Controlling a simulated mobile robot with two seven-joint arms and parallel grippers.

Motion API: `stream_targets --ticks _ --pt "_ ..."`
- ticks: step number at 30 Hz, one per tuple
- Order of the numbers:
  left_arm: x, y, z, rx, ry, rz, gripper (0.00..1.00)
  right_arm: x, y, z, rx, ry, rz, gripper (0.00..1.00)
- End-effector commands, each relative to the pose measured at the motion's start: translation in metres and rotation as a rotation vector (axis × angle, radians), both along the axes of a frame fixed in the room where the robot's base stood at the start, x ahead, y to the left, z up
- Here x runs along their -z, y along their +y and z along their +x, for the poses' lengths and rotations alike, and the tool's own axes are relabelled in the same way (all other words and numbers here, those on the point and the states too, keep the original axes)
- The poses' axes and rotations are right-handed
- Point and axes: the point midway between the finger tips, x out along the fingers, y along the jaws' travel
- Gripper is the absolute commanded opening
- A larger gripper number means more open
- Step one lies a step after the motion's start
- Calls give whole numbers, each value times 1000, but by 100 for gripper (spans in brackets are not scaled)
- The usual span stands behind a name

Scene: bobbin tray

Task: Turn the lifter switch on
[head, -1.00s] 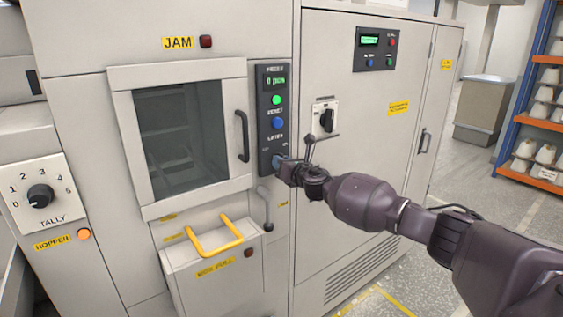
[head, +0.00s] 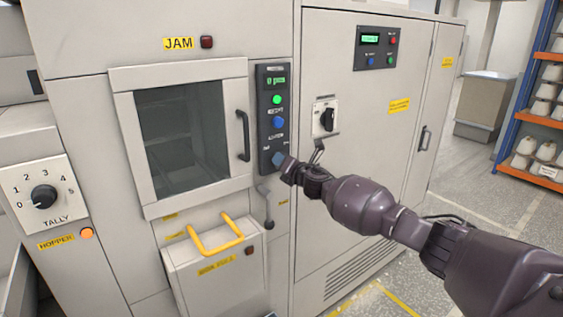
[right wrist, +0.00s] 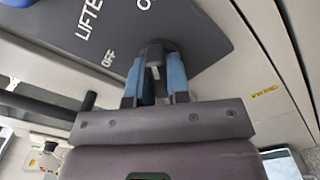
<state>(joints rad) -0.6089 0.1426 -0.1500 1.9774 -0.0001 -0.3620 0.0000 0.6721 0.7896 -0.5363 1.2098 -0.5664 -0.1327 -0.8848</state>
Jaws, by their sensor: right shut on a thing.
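The lifter switch is a small dark knob at the bottom of the narrow dark control panel (head: 264,100). In the right wrist view the switch (right wrist: 154,52) stands between two blue fingertips, beside the words LIFTER and OFF; a second label is cut off at the top edge. My right gripper (head: 279,160) is shut on it, and it also fills the middle of the right wrist view (right wrist: 156,78). The gripper hides most of the switch in the head view. I cannot tell which label the switch points at. My left gripper is not in view.
Above the switch are a blue button (head: 278,122), a lit green button (head: 277,99) and a green display. A door handle (head: 243,136) is left of the panel and a grey lever (head: 266,208) hangs below.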

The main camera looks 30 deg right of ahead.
Motion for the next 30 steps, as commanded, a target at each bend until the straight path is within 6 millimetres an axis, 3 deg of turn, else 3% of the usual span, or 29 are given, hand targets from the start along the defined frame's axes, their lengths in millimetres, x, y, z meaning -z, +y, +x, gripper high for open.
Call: stream_targets --ticks 9,10,14,24,30 --pt "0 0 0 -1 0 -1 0 0 0 0 1 1 6 0" --pt "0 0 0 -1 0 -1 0 0 0 0 0 1 6 22" --pt "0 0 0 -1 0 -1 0 0 0 0 0 1 5 42" --pt "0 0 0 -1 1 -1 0 0 0 -2 0 0 3 43" --pt "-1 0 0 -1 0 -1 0 0 -3 -17 1 1 2 43"
